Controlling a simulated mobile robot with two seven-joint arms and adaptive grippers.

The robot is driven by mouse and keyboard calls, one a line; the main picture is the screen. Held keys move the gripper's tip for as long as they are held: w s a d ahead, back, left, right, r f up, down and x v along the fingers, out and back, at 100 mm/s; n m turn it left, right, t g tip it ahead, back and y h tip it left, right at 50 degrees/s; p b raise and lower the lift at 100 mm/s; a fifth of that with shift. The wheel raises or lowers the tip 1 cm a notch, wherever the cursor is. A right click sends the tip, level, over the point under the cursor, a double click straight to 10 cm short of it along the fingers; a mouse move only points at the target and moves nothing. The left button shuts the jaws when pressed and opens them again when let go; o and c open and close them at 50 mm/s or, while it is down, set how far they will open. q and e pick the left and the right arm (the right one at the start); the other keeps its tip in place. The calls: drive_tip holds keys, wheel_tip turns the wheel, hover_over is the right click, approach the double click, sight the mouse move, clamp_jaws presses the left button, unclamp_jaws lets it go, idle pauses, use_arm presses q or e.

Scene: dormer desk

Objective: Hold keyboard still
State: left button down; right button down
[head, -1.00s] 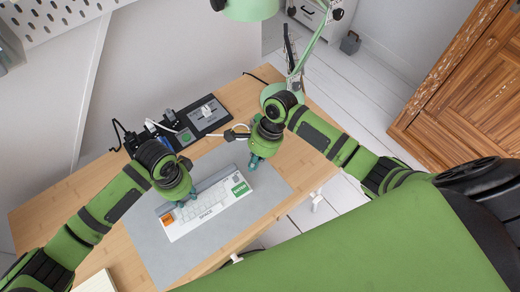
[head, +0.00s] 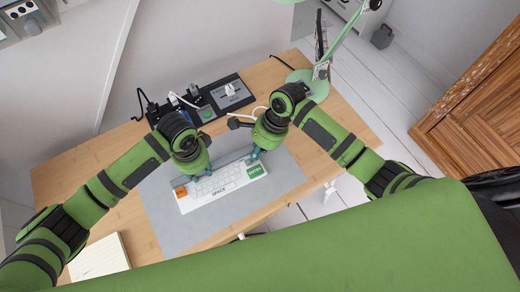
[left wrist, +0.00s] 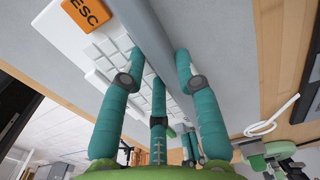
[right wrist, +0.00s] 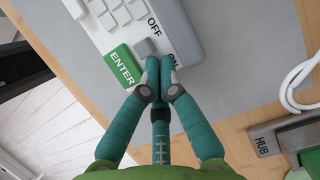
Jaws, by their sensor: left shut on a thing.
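The white keyboard (head: 222,187) lies on the grey desk mat (head: 172,225), with an orange ESC key at its left end and a green ENTER key (right wrist: 122,64) at its right. My left gripper (head: 195,178) is shut on the keyboard's raised grey back bar near the ESC end. In the left wrist view its fingers stand on either side of the bar (left wrist: 150,35). My right gripper (head: 254,154) has its fingertips together at the keyboard's back right corner. In the right wrist view they are beside a small grey switch (right wrist: 145,47) between OFF and ON labels; ON is partly hidden. Contact is unclear.
A dark hub strip (head: 215,102) with cables and plugs stands behind the mat. A green lamp (head: 308,84) is at the back right desk corner. A paper pad (head: 98,258) lies at the front left. The mat in front of the keyboard is clear.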

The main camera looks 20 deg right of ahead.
drive_tip(key=shift+d, duration=0.35)
drive_tip(key=d, duration=0.2)
drive_tip(key=w+d+r, duration=0.1)
drive_tip(key=shift+d+r, duration=0.1)
drive_tip(key=shift+d, duration=0.3)
use_arm(q)
drive_tip(key=c, duration=0.8)
unclamp_jaws()
use_arm(e)
drive_tip(key=v, duration=0.8)
drive_tip(key=shift+r, duration=0.35)
use_arm(q)
drive_tip(key=shift+r, duration=0.1)
use_arm(e)
drive_tip(key=shift+s, duration=0.1)
